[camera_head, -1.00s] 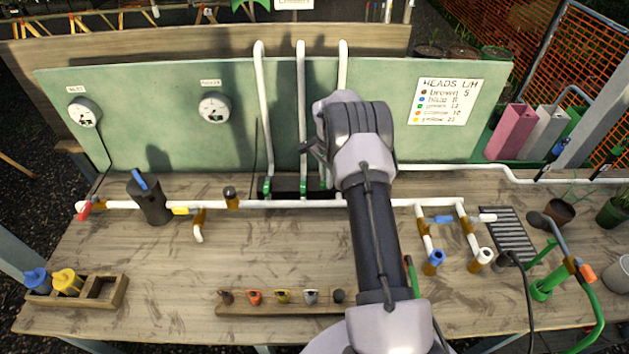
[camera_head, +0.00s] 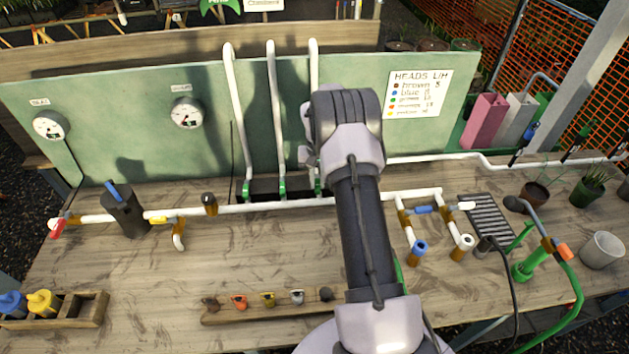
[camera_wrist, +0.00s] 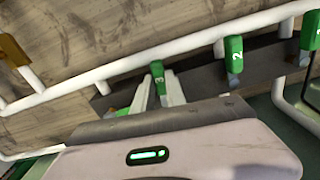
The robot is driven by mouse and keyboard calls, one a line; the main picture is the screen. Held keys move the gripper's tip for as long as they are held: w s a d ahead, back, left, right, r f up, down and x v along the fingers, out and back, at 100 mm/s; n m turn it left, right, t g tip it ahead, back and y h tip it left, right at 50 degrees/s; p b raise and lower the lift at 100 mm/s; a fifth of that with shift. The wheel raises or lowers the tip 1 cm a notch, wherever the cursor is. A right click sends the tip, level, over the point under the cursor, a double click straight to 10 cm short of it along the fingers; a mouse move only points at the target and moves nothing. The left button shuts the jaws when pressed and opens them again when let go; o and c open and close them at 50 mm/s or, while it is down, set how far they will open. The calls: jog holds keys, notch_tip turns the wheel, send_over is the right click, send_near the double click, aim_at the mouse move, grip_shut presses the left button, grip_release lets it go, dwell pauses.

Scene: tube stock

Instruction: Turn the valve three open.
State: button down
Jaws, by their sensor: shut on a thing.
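Valve three (camera_wrist: 157,74) has a green lever with a white 3 and shows in the wrist view between the fingers of my gripper (camera_wrist: 157,93). The fingers are shut on this lever. In the head view my arm covers most of my gripper, and a bit of green (camera_head: 317,188) shows at the foot of the rightmost upright pipe. The green lever marked 2 (camera_wrist: 234,55) stands to the right in the wrist view, apart from my gripper. Another green lever (camera_wrist: 311,30) is at the right edge.
A white pipe (camera_head: 275,206) runs along the bench in front of the valves. The green board (camera_head: 90,120) with two gauges stands behind. A dark cylinder (camera_head: 124,214) stands at the left, and a small wooden rack (camera_head: 220,317) lies at the front. Open bench lies between.

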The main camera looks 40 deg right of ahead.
aim_at(319, 183)
jog(key=shift+w+d+r+n, duration=0.1)
jog(key=shift+d+r+n, duration=0.1)
jog(key=shift+d+n, duration=0.25)
jog(key=shift+n, duration=0.25)
jog(key=c, duration=1.4)
grip_release()
jog(key=shift+w+f, duration=0.1)
jog(key=shift+f, duration=0.05)
jog(key=shift+o, duration=0.2)
jog(key=shift+a, duration=0.1)
notch_tip(319, 183, up, 18)
jog(key=p, duration=0.2)
jog(key=shift+f+p, duration=0.25)
jog(key=shift+p, duration=0.15)
